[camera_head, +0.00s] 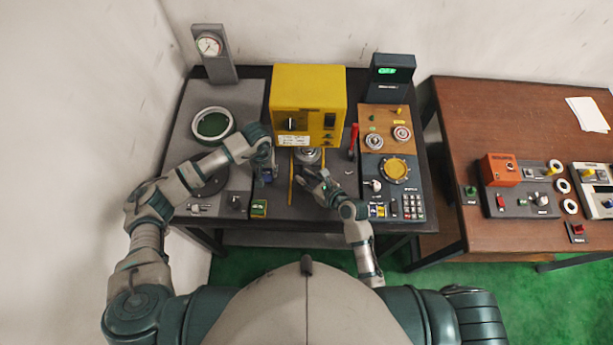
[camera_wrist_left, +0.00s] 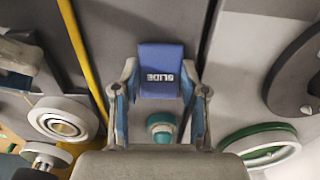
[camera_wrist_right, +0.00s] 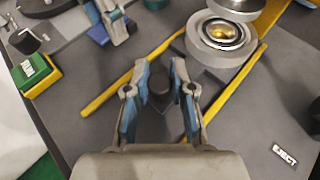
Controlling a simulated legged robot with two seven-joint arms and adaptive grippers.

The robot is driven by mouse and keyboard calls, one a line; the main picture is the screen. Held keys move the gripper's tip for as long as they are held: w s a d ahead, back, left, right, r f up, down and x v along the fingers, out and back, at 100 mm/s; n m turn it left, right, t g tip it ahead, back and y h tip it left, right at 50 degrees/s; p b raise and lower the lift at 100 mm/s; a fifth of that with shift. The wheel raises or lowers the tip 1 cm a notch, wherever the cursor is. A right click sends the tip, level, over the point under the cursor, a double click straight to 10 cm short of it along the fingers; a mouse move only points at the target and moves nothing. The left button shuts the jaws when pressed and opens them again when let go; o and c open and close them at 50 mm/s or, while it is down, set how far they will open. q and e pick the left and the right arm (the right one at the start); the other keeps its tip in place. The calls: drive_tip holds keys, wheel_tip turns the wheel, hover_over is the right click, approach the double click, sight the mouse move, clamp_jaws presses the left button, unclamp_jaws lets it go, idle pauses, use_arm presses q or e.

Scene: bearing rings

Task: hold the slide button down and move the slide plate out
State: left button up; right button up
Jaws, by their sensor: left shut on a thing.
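The slide button is a blue block marked SLIDE (camera_wrist_left: 161,60), seen in the left wrist view. My left gripper (camera_wrist_left: 158,82) is shut on its sides; in the head view that gripper (camera_head: 266,160) hides most of it. A teal round piece (camera_wrist_left: 161,127) shows between the fingers, nearer the palm. The slide plate (camera_wrist_right: 208,82) lies between two yellow rails, with a round metal seat (camera_wrist_right: 222,34) on it. A dark knob (camera_wrist_right: 160,88) stands at its near end. My right gripper (camera_wrist_right: 163,72) is open, with its fingers on either side of the knob; contact is unclear.
The yellow machine (camera_head: 309,100) stands behind the slide. A control panel (camera_head: 392,185) with keys is at right, and a green ring (camera_head: 212,124) at left. A red-handled tool (camera_head: 353,140) stands near the right rail. A brown table (camera_head: 500,110) stands further right.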

clamp_jaws()
drive_tip(key=shift+s, duration=0.1)
drive_tip(key=shift+s, duration=0.3)
drive_tip(key=s, duration=1.3)
drive_tip(key=shift+a, duration=0.2)
use_arm(q)
drive_tip(key=shift+a, duration=0.1)
use_arm(e)
drive_tip(key=shift+s, duration=0.65)
use_arm(q)
drive_tip(key=shift+w, duration=0.1)
use_arm(e)
drive_tip(key=shift+a, duration=0.1)
